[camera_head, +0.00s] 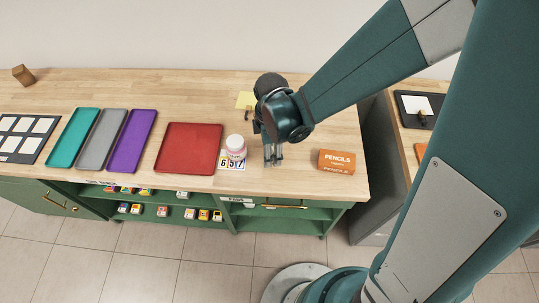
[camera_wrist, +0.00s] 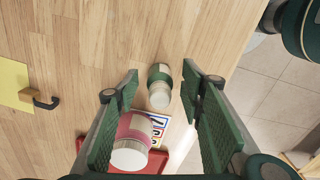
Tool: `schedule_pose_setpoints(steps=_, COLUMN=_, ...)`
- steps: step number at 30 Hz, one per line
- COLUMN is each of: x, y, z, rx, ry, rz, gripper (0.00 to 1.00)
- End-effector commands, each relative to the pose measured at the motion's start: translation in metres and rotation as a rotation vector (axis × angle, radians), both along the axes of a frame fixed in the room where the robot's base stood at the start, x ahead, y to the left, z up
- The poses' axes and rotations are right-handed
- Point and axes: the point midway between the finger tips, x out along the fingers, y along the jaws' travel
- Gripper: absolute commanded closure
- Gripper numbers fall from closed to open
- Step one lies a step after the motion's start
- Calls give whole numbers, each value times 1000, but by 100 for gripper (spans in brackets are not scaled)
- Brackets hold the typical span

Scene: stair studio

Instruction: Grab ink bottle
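Two small bottles with white caps stand on the wooden counter, and I cannot tell from labels which is the ink bottle. The green bottle (camera_wrist: 160,75) is in the wrist view, seen between the ends of my fingers and apparently untouched. I cannot make it out in the head view, where my gripper may hide it. The pink bottle (camera_head: 236,148) stands beside the red tray; in the wrist view the pink bottle (camera_wrist: 140,126) shows lower, near the left finger. My gripper (camera_head: 273,158) is open and points down over the counter; its green fingers (camera_wrist: 161,72) are apart.
A yellow note (camera_head: 245,100) lies behind. The counter's front edge (camera_head: 290,194) is close.

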Motion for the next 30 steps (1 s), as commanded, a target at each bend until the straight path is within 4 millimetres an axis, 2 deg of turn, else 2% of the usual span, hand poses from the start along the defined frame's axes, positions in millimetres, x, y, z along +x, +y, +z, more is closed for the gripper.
schedule_pose_setpoints(steps=4, x=1, y=0, z=-15, rx=0, ry=0, rz=0, gripper=61)
schedule_pose_setpoints(steps=10, x=0, y=0, z=-25, rx=0, ry=0, rz=0, gripper=61)
schedule_pose_setpoints(steps=28, x=0, y=0, z=-26, rx=0, ry=0, rz=0, gripper=61)
schedule_pose_setpoints(steps=29, x=0, y=0, z=-26, rx=0, ry=0, rz=0, gripper=62)
schedule_pose_setpoints(steps=30, x=0, y=0, z=-26, rx=0, ry=0, rz=0, gripper=68)
